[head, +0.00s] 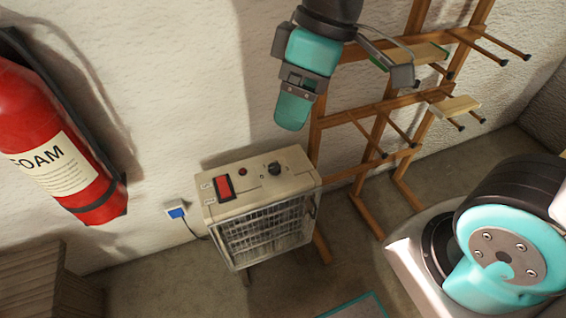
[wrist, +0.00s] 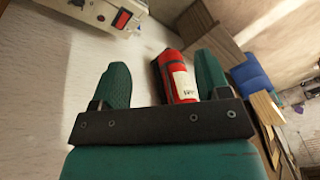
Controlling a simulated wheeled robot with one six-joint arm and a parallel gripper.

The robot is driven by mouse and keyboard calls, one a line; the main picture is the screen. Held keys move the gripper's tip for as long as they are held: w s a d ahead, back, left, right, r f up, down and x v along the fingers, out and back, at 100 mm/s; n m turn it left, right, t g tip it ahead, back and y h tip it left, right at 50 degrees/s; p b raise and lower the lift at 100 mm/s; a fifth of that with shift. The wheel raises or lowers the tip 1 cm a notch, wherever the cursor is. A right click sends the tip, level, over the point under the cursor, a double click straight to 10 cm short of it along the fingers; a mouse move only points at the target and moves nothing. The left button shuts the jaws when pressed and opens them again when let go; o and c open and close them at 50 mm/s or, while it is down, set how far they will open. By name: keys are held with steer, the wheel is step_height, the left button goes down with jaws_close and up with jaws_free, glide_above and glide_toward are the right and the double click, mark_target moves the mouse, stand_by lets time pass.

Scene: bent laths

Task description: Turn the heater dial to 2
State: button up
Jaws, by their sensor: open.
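The heater (head: 262,210) is a beige box with a wire grille front, standing on the floor by the wall. Its black dial (head: 274,168) is on the top panel, right of a red rocker switch (head: 223,187). The marks around the dial are too small to read. My gripper (head: 292,112) is above the heater, apart from it. In the wrist view my gripper (wrist: 158,82) is open with nothing held between its two teal fingers. The heater (wrist: 75,10) shows at the top left there, with its red switch (wrist: 121,18); I cannot make out the dial.
A red fire extinguisher (head: 55,150) hangs on the wall at left; it also shows in the wrist view (wrist: 176,78). A wooden rack with pegs (head: 385,105) stands right of the heater. A blue plug (head: 177,212) is on the wall. A wooden crate (head: 45,280) is at lower left.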

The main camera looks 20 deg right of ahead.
steer(key=w+d+f+n+h+b, duration=0.2)
steer(key=w+f+n+b, duration=0.5)
steer(key=w+f, duration=0.85)
steer(key=n+h+b, duration=0.1)
steer(key=n+b, duration=0.3)
steer(key=n, duration=0.1)
glide_above(275, 167)
step_height(275, 167, down, 11)
step_height(275, 167, down, 16)
steer(key=shift+f+b, duration=0.1)
steer(key=shift+b, duration=0.8)
steer(key=c, duration=0.9)
